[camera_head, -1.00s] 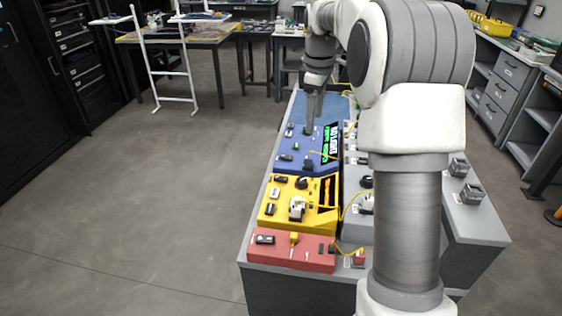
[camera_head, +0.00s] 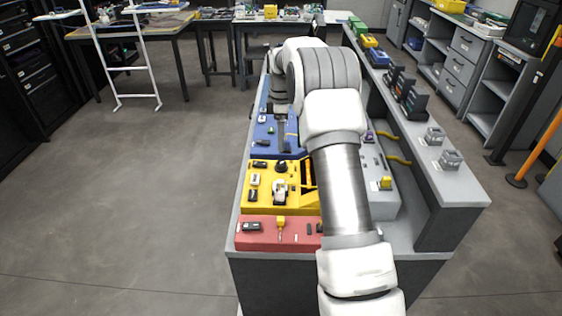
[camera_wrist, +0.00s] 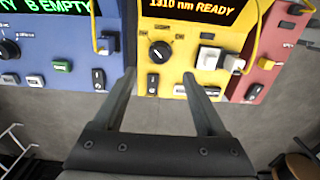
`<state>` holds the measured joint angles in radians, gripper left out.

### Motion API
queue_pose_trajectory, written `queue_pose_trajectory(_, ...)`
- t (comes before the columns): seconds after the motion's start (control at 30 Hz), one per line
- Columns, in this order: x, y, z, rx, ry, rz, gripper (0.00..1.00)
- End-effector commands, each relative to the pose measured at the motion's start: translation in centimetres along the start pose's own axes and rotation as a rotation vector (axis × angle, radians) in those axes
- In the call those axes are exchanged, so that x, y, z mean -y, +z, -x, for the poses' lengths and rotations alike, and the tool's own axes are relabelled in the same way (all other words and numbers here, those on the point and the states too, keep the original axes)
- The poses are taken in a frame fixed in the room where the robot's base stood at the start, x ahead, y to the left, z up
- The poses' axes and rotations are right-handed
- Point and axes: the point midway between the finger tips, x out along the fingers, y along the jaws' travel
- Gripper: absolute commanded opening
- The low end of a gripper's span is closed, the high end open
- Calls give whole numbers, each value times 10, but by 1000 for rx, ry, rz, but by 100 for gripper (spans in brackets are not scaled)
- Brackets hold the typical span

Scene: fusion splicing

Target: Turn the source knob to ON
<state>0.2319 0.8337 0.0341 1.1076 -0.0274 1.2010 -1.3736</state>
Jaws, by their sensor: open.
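A black round knob with a pale pointer mark (camera_wrist: 160,51) sits on the yellow panel (camera_wrist: 203,40) below a display reading "1310 nm READY". It also shows in the head view (camera_head: 281,167). Its label is too small to read, so I cannot tell its setting. Another black knob (camera_wrist: 9,49) is on the blue panel at the left of the wrist view. My gripper (camera_wrist: 157,76) is open and empty. Its two fingers reach toward the yellow panel's edge, spread to either side of the yellow panel's knob and apart from it.
White connector blocks (camera_wrist: 210,58) and a yellow cable (camera_wrist: 253,40) stand beside the knob. Black rocker switches (camera_wrist: 98,79) line the panel edges. A red panel (camera_head: 279,234) adjoins the yellow one. A grey raised shelf (camera_head: 455,190) runs along the bench's right. Open floor (camera_head: 140,200) lies left.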

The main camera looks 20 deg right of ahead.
Motion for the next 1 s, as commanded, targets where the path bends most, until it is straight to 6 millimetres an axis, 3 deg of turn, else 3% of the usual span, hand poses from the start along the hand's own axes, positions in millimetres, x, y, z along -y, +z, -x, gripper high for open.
queue_pose_trajectory(0.2, 1, 0, -50, 0, -4, 0, 74)
queue_pose_trajectory(0.4, 0, 0, -79, 0, -1, 0, 74)
queue_pose_trajectory(0.87, 0, 0, -90, 0, 1, 0, 74)
queue_pose_trajectory(1.0, 0, 0, -90, 0, 0, 0, 49)
